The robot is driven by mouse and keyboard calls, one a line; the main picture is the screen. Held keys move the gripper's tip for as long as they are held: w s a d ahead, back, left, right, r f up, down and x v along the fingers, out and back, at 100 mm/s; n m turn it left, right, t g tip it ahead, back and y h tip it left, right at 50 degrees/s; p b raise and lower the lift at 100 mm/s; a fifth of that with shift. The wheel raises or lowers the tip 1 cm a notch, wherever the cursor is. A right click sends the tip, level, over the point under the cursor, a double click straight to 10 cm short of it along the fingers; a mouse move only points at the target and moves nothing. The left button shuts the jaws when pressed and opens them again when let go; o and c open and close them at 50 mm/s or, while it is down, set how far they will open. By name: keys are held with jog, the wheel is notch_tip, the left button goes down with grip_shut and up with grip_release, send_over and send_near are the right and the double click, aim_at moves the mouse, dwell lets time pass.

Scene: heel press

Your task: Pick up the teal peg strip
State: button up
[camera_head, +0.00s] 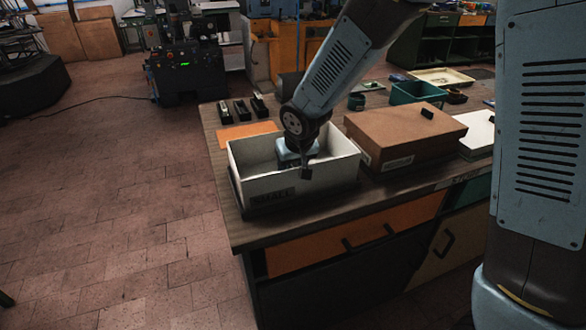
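I cannot make out a teal peg strip anywhere in the head view. My gripper (306,172) points down over the white bin labelled "SMALL" (315,191), at the near left of the workbench. Its tip is small and dark and appears at the bin's front wall or just inside it. I cannot tell whether the fingers are open, shut or holding anything. The front wall and my arm hide much of the bin's floor, so its contents do not show.
A brown box (400,132) with a small black item (427,112) on its lid stands right of the bin. A green tray (418,92) and a cream tray (443,78) lie behind. Several black items (241,110) stand by an orange mat (247,131).

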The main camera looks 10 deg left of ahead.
grip_shut()
dwell(0.4)
